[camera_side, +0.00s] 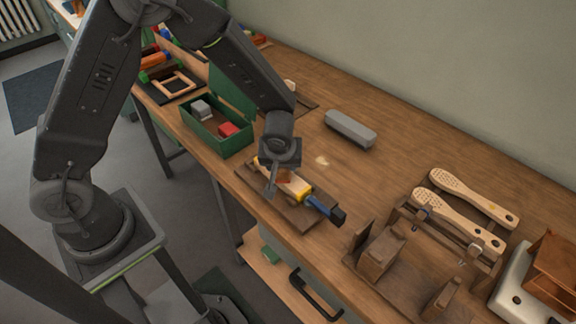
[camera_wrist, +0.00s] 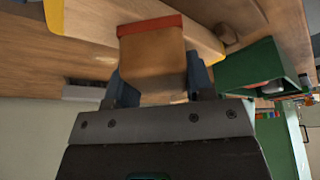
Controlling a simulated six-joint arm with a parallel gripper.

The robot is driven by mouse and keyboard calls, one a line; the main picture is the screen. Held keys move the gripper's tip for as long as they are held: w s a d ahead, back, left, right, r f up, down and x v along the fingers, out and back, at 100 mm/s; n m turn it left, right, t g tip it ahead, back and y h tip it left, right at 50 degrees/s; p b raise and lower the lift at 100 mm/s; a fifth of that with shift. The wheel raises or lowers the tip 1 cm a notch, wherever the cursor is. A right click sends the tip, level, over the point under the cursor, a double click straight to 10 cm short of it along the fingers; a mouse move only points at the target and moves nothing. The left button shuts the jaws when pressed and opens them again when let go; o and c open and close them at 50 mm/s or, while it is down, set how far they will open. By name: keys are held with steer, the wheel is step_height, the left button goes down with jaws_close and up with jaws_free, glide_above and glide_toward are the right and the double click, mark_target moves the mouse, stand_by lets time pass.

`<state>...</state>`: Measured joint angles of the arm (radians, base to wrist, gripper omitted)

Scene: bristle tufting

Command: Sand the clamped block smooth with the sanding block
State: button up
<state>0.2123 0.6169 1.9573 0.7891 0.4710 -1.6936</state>
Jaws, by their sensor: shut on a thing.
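My gripper (camera_side: 281,172) is shut on the sanding block, a tan-brown block with a red face. In the wrist view the sanding block (camera_wrist: 152,56) sits between the fingers of my gripper (camera_wrist: 158,72). The clamped block (camera_side: 296,188) is pale wood, with a yellow and blue clamp (camera_side: 322,207) at its right end, on a dark board (camera_side: 302,222) near the bench's front edge. The clamped block (camera_wrist: 95,16) lies against or just beyond the red face in the wrist view; I cannot tell whether they touch. My gripper hides part of the clamped block in the side view.
An open green box (camera_side: 222,144) holding small grey and red blocks stands to the left. A long grey block (camera_side: 350,129) lies behind. Brush handles (camera_side: 472,196) and a wooden fixture (camera_side: 380,252) are at the right. The bench (camera_side: 400,165) is clear between them.

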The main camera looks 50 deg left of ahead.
mark_target(292, 176)
steer(key=shift+a, duration=3.9)
steer(key=shift+d, duration=5.7)
steer(key=shift+d+r, duration=0.1)
steer(key=shift+d, duration=0.05)
step_height(292, 176, up, 8)
